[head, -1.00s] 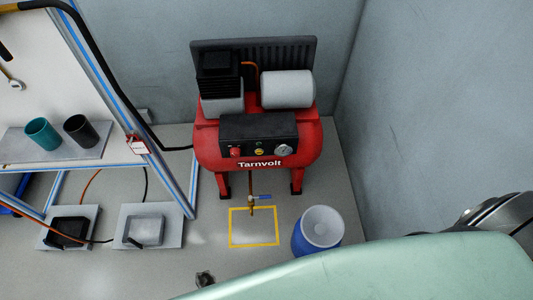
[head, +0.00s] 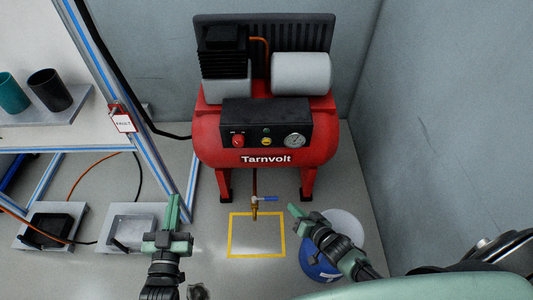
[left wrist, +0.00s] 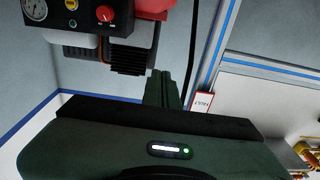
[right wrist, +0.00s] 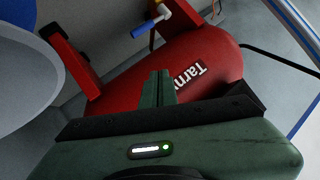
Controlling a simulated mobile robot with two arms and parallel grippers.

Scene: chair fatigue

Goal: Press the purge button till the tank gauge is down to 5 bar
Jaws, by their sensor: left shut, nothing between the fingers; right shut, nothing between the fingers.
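The red Tarnvolt compressor (head: 215,150) stands by the back wall. Its black panel (head: 266,116) carries a red knob (head: 238,141), a small yellowish button (head: 266,142) and a round tank gauge (head: 294,141). The gauge reading is too small to tell. The left wrist view shows the gauge (left wrist: 32,8), button (left wrist: 71,5) and red knob (left wrist: 105,14) at its top edge. My left gripper (head: 174,202) is shut and empty, in front of and left of the compressor. My right gripper (head: 294,211) is shut and empty, below the panel near the blue drum. Neither touches the panel.
A blue drum (head: 318,266) stands at front right, partly behind my right arm. A blue-handled drain valve (head: 263,199) hangs under the tank above a yellow floor square (head: 232,238). The bench frame (head: 150,155) stands left; a wall (head: 450,140) stands right.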

